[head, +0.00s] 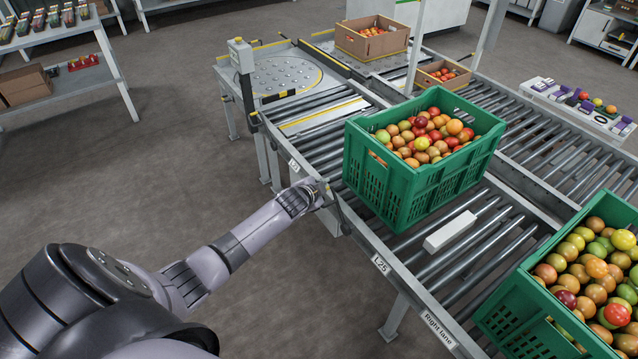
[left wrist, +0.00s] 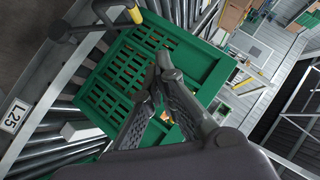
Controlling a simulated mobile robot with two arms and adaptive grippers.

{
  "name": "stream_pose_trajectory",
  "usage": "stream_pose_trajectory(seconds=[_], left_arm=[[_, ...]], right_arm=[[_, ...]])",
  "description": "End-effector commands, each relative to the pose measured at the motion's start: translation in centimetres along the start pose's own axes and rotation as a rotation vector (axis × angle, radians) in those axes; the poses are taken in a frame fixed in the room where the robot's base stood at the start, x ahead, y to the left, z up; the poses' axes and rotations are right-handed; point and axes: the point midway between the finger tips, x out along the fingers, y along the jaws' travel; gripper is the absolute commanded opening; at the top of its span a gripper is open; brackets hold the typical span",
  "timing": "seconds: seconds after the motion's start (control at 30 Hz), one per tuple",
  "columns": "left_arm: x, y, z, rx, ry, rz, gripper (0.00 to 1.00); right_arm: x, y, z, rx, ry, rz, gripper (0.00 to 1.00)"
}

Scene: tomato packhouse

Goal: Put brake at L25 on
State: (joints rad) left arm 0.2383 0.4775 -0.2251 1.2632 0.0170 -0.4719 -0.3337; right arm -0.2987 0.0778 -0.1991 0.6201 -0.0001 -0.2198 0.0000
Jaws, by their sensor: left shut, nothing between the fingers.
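The L25 label (head: 380,264) is on the near side rail of the roller conveyor; it also shows at the left of the left wrist view (left wrist: 14,116). Which way the lever is set, I cannot tell. My left gripper (head: 320,191) is at the rail beside the green crate (head: 400,192), up the rail from the label. In the wrist view its fingers (left wrist: 162,62) are shut and empty, in front of the crate (left wrist: 92,97). My right gripper is out of view.
A white block (head: 450,231) lies on the rollers between the tomato-filled crate and a second green crate (head: 540,318). The near rail carries a "Right lane" label (head: 438,329). Cardboard boxes (head: 371,42) stand farther back. The floor left of the conveyor is clear.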

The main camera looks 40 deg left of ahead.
Motion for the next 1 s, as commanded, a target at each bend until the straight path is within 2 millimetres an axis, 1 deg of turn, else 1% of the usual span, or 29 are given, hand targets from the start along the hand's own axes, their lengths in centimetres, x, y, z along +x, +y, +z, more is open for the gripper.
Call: stream_pose_trajectory(seconds=[0.03,0.1,0.23,0.83,0.87,0.93,0.97,1.0], left_arm=[[-0.6,-0.1,0.0,0.001,0.000,0.000,0.00],[-1.1,-0.1,0.0,0.001,0.000,0.000,0.00],[-1.7,-0.2,0.0,0.001,0.000,0.000,0.00],[-1.8,-0.1,0.1,0.000,-0.002,0.002,0.00],[-1.8,0.1,0.3,-0.002,-0.004,0.005,0.00],[-1.6,1.4,1.2,-0.013,-0.018,0.021,0.00],[-1.6,2.2,1.8,-0.022,-0.028,0.032,0.00],[-1.5,3.7,2.9,-0.035,-0.044,0.051,0.00]], right_arm=[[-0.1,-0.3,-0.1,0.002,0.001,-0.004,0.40],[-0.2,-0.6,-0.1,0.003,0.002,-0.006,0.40],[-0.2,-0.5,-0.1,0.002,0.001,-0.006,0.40],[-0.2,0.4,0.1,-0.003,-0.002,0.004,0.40],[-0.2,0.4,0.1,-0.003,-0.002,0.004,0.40],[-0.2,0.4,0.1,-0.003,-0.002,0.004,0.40],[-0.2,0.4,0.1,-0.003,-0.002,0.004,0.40],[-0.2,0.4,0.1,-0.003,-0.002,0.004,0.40]])
